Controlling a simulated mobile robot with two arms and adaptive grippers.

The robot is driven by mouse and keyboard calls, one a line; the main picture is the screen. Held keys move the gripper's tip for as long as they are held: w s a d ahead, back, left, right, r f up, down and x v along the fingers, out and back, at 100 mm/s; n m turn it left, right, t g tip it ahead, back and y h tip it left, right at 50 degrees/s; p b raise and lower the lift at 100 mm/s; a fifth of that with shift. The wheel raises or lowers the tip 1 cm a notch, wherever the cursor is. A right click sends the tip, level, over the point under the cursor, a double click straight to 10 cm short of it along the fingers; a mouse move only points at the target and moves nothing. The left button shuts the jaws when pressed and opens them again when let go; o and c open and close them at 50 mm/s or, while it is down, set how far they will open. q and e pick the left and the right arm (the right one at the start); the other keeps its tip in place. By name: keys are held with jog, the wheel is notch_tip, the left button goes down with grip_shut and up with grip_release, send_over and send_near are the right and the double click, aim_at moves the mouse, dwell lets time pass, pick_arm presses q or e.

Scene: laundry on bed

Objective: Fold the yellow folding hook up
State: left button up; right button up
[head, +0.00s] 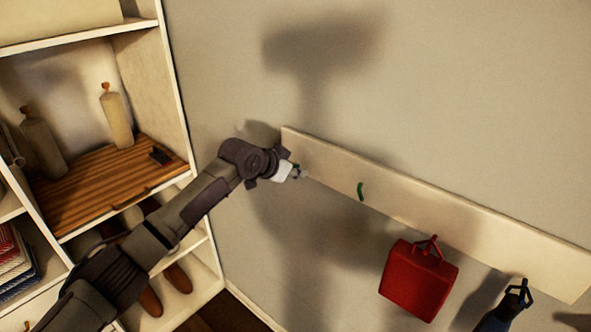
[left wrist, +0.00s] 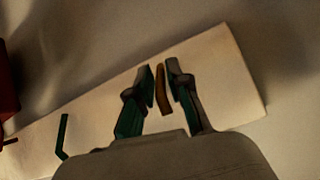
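The yellow folding hook (left wrist: 161,92) shows in the left wrist view as a narrow ochre strip on the pale wall board (left wrist: 215,60). My left gripper (left wrist: 161,72) has one finger on each side of it. The fingers are close to the hook, with thin gaps seeming to remain on both sides. In the head view, my left gripper (head: 298,172) is at the left end of the wall board (head: 455,214), and the yellow hook cannot be made out there. My right gripper is not in view.
A green hook (head: 361,191) is on the board right of my gripper. Farther right hang a red bag (head: 415,285) and a dark blue item (head: 503,312). A shelf unit (head: 180,95) with bottles and shoes stands at the left. The wall above the board is clear.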

pick_arm(q)
jog(key=shift+o, duration=0.9)
jog(key=v, duration=1.2)
